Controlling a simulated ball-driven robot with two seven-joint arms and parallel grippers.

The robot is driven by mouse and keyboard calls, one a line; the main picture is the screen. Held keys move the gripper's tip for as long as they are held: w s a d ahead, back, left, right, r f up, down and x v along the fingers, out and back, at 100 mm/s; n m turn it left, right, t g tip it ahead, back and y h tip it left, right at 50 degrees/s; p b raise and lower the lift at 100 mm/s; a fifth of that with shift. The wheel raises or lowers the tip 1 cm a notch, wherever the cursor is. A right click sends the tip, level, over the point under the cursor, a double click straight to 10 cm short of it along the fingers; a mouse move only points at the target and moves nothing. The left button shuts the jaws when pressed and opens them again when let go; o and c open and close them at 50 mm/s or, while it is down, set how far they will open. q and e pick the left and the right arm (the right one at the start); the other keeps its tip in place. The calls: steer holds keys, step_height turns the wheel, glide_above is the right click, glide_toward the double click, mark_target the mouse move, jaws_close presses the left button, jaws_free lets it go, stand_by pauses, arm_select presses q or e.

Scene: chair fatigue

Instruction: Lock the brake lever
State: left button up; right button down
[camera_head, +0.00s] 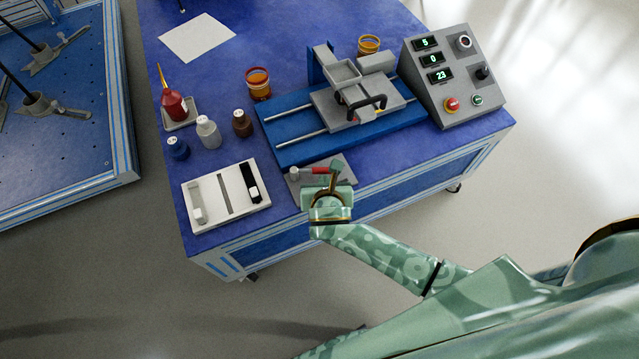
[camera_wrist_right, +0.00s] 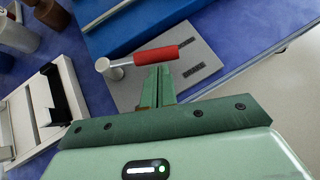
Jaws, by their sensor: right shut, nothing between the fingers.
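The brake lever has a red grip (camera_head: 315,170) and a metal pivot post at its left end, on a grey plate (camera_head: 346,163) at the table's front edge. My left gripper is not in view.
A white tray (camera_head: 204,226) with a black-handled piece lies left of the plate. A blue fixture (camera_head: 284,158) with rails stands behind it. A control box (camera_head: 447,112) with displays and buttons is at right. Small bottles (camera_head: 209,137) and amber jars stand at left and back.

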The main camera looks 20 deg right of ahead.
mark_target(327, 170)
steer(key=shift+w+d+r+n+y+p, duration=0.3)
steer(key=shift+d+r+n+p, duration=0.1)
steer(key=shift+p, duration=0.3)
steer(key=shift+w+d+n+t+y+p, duration=0.3)
steer(key=shift+w+d+n+y+p, duration=0.1)
steer(key=shift+n+y+p, duration=0.35)
steer(key=shift+w+d+f+n+y+p, duration=0.15)
steer(key=shift+w+n+y+p, duration=0.1)
steer(key=shift+n+y+p, duration=0.15)
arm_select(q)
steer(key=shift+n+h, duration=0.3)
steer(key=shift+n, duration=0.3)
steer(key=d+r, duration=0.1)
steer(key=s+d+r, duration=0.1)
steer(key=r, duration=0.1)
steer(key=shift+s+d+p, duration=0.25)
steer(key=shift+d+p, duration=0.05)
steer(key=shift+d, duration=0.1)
arm_select(e)
steer(key=shift+w+d+f, duration=0.1)
steer(key=shift+w+f, duration=0.05)
steer(key=shift+w, duration=0.15)
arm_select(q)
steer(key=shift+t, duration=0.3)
arm_select(e)
steer(key=shift+f, duration=0.1)
